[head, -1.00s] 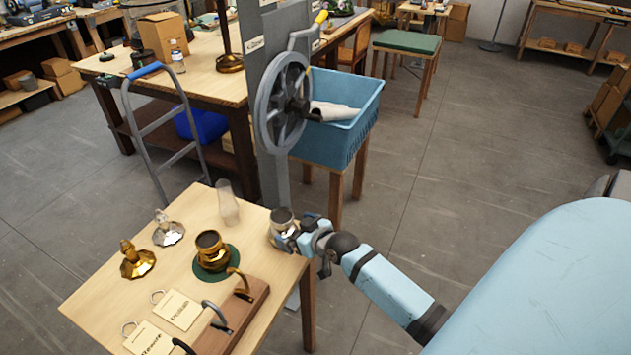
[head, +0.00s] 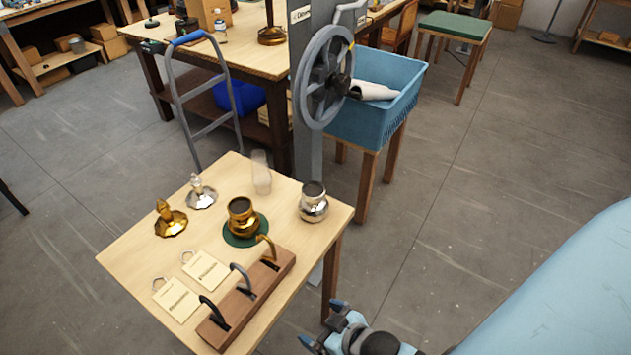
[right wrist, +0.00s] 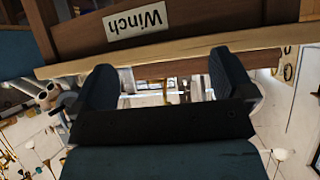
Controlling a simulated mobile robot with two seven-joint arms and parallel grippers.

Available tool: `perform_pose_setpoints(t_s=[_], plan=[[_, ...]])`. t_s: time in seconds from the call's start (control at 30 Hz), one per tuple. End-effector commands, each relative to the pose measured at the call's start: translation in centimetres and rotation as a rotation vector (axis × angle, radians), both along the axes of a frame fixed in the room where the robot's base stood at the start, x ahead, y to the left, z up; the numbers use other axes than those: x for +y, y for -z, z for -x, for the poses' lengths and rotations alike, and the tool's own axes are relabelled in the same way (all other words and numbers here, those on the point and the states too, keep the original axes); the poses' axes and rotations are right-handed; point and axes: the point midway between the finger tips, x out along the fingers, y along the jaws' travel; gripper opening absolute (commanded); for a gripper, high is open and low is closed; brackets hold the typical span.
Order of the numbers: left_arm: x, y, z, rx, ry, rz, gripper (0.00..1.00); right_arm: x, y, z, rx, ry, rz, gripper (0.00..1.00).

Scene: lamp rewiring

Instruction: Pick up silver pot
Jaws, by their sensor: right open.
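The silver pot (head: 313,205) stands upright on the right corner of the small wooden table (head: 232,170). It is round-bellied with a dark open mouth, and nothing holds it. My right gripper (head: 322,322) is open and empty, off the table's right side and apart from the pot, at the bottom of the head view. In the right wrist view its two dark fingers (right wrist: 163,85) are spread with nothing gripped between them; I cannot make out the pot there. My left gripper is not in view.
A gold pot (head: 241,217) on a green mat (head: 240,240), a clear glass chimney (head: 261,172), gold (head: 170,220) and silver lamp parts (head: 201,192), and a hook rack (head: 247,305) share the table. A wheel post (head: 307,120) and blue bin (head: 375,110) stand behind. Floor at right is clear.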

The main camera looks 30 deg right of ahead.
Motion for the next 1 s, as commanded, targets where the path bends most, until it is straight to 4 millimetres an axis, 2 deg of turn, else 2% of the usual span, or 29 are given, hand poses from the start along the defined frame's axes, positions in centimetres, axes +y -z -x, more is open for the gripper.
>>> perform_pose_setpoints(t_s=[0.07,0.13,0.27,0.3,0.4,0.5,0.63,0.9,1.0], plan=[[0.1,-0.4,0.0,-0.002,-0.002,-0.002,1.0,0.2,-0.3,0.2,-0.001,-0.002,0.002,1.0],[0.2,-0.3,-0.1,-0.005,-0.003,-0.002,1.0,-1.5,-0.8,-1.2,-0.017,0.013,0.007,1.0],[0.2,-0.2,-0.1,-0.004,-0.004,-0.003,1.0,-8.0,-4.1,-6.7,-0.082,0.084,0.011,1.0],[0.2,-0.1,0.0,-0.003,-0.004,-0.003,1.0,-10.0,-5.5,-8.4,-0.104,0.108,0.009,1.0],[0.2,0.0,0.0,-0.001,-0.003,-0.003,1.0,-14.1,-8.8,-11.6,-0.152,0.157,-0.002,1.0],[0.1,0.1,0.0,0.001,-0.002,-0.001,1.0,-16.4,-10.9,-13.4,-0.181,0.185,-0.012,1.0],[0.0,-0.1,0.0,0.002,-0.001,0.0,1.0,-17.0,-11.1,-15.2,-0.189,0.196,-0.02,1.0],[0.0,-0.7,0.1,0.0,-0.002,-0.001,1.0,-16.6,-9.1,-20.0,-0.188,0.196,-0.019,1.0],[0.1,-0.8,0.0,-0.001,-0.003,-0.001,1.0,-16.5,-8.5,-21.1,-0.187,0.196,-0.018,1.0]])
